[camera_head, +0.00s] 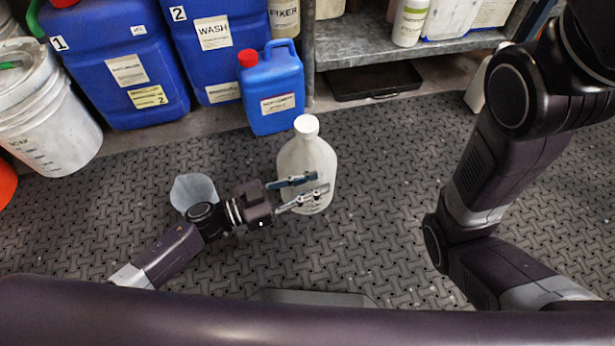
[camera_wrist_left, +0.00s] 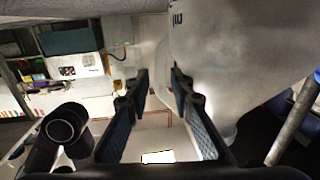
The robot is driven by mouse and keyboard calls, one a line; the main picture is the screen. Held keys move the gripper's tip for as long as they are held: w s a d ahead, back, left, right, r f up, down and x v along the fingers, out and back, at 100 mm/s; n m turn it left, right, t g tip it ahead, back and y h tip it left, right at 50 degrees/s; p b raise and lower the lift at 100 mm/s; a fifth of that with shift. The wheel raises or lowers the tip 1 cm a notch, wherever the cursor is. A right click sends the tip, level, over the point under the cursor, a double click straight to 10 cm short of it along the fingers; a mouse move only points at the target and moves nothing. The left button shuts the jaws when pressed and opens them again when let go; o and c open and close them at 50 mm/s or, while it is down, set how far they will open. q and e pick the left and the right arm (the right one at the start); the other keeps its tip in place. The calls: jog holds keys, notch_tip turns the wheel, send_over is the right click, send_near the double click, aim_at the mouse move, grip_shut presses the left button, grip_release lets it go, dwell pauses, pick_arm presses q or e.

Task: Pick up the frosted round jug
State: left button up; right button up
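The frosted round jug (camera_head: 308,158), whitish with a white cap, stands upright on the dark patterned floor mat in the head view. My left gripper (camera_head: 309,188) reaches in from the left, its two fingers parted in front of the jug's lower body. In the left wrist view the jug (camera_wrist_left: 235,60) fills the upper right, beside and beyond the right-hand finger. The fingers (camera_wrist_left: 160,115) are apart, with a whitish part of the jug showing in the gap; I cannot tell whether it is the handle or whether they touch it. My right gripper is out of view.
A pale translucent container (camera_head: 193,188) stands behind my left wrist. Blue canisters (camera_head: 115,60), a small blue jug with a red cap (camera_head: 272,90) and a white bucket (camera_head: 45,115) line the back. A black tray (camera_head: 375,82) lies under the metal shelf (camera_head: 395,45). The mat right of the jug is clear.

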pick_arm(q)
jog(key=shift+x, duration=0.95)
jog(key=shift+c, duration=0.2)
grip_shut()
jog(key=shift+r, duration=0.1)
